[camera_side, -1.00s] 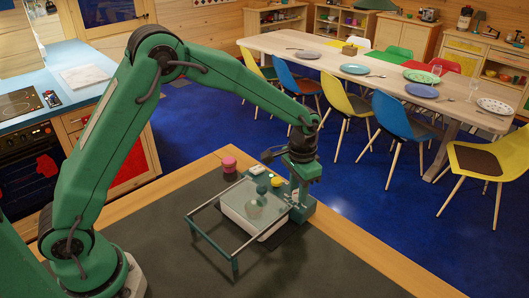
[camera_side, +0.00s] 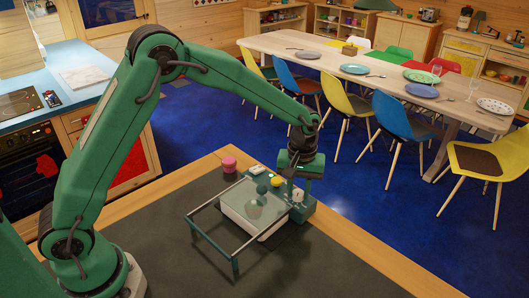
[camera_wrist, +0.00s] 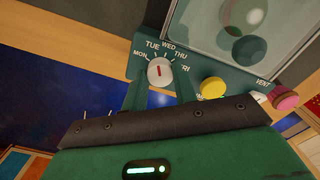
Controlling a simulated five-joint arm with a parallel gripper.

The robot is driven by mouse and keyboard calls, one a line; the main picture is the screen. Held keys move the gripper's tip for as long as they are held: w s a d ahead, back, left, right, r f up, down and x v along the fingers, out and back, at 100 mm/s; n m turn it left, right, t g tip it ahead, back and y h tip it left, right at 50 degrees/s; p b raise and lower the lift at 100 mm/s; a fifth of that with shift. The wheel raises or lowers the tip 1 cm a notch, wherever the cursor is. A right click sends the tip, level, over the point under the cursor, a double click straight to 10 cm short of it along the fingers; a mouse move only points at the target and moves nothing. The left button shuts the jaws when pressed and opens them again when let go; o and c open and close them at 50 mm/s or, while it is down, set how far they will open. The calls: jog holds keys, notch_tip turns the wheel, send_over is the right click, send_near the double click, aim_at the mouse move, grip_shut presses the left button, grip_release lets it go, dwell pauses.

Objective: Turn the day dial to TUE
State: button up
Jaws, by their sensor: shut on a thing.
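The day dial (camera_wrist: 160,71) is a round white knob with a red mark, on the green front panel of a device. In the wrist view the labels MON, TUE, WED, THU and FRI fan around its upper side. The red mark stands nearly upright in the picture, towards the TUE and WED labels; I cannot tell which exactly. The dial also shows in the side view (camera_side: 298,195), just under my gripper. My gripper (camera_wrist: 160,78) has one finger on each side of the dial and is shut on it.
A pink round object (camera_side: 229,164) lies behind on the dark worktop (camera_side: 130,225), which is clear in front.

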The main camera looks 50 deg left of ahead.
aim_at(298, 192)
jog(key=shift+r+n, duration=0.1)
jog(key=shift+n, duration=0.5)
jog(key=o, duration=0.7)
notch_tip(298, 192, up, 7)
jog(key=shift+r, duration=0.4)
dwell(0.4)
